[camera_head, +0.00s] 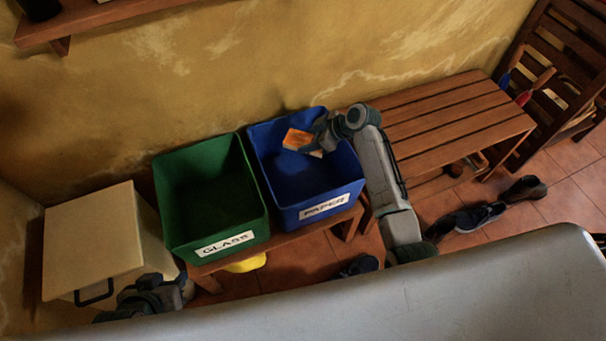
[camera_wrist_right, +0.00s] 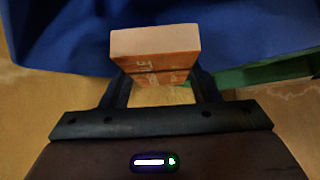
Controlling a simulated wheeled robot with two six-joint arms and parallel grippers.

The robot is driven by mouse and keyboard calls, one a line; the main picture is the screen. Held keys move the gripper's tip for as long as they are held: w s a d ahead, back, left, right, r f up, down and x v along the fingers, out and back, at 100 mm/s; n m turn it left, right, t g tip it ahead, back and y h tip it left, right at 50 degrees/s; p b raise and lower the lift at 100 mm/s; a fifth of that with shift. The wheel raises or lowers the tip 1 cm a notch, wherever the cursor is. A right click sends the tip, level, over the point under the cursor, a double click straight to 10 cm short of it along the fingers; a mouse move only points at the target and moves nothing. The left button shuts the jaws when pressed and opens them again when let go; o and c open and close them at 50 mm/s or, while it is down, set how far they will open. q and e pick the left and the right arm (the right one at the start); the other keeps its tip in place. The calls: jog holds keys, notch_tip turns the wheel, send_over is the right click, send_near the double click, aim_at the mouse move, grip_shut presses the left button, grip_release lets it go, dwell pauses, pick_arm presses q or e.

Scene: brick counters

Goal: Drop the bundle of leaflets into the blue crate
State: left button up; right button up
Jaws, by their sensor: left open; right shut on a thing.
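The blue crate (camera_head: 262,150) carries a PAPER label and stands on a low wooden bench. My right gripper (camera_head: 312,145) is over the crate's opening, shut on the bundle of leaflets (camera_head: 297,139), which is orange and white. In the right wrist view the bundle (camera_wrist_right: 155,50) sits between the two fingers, with the blue crate (camera_wrist_right: 250,35) behind it. I cannot tell how far the bundle is above the crate's floor. My left gripper (camera_head: 165,295) is low at the left, beside the cream bin, with its fingers partly hidden.
A green GLASS crate (camera_head: 254,212) stands left of the blue one. A cream lidded bin (camera_head: 90,240) is at the far left. A slatted bench (camera_head: 450,120) and a wooden chair (camera_head: 565,50) are at the right. Shoes (camera_head: 480,216) lie on the tiled floor.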

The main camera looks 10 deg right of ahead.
pick_arm(q)
jog(key=shift+w+d+f+t, duration=0.25)
jog(key=shift+d+f+t, duration=0.05)
pick_arm(e)
jog(key=shift+f, duration=0.45)
jog(key=o, duration=1)
jog(key=shift+o, duration=0.2)
pick_arm(q)
jog(key=shift+s+a+r+g+p, duration=0.4)
jog(key=shift+a+r+g, duration=0.05)
jog(key=shift+a+g, duration=0.05)
pick_arm(e)
jog(key=v, duration=1.1)
